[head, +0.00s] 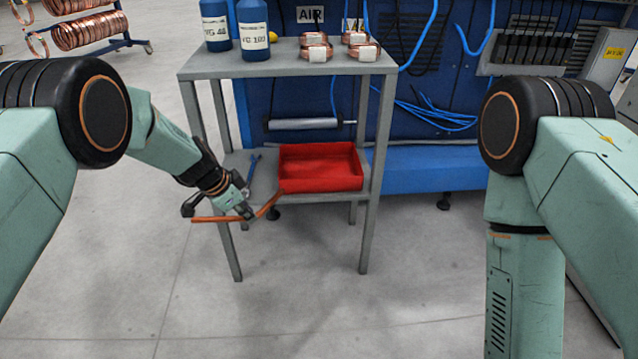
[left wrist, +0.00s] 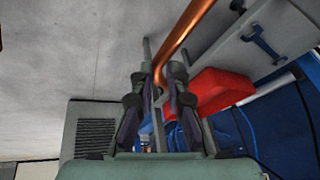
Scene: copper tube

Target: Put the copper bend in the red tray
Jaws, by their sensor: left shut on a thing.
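The copper bend (head: 268,205) is an orange-brown bent tube. My left gripper (head: 246,212) is shut on it and holds it in the air in front of the table's lower shelf. One end sticks out to the left, and the other angles up to the right near the front left corner of the red tray (head: 322,186). In the left wrist view the copper bend (left wrist: 188,30) runs up from between the fingers (left wrist: 160,85), and the red tray (left wrist: 222,88) is to their right. The tray stands on the lower shelf and looks empty. My right gripper is out of view.
The grey table (head: 270,68) has legs around the lower shelf, and its top is above the tray. Blue bottles (head: 252,30) and copper coils (head: 316,48) stand on top. A blue tool (head: 253,168) lies left of the tray. The floor in front is clear.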

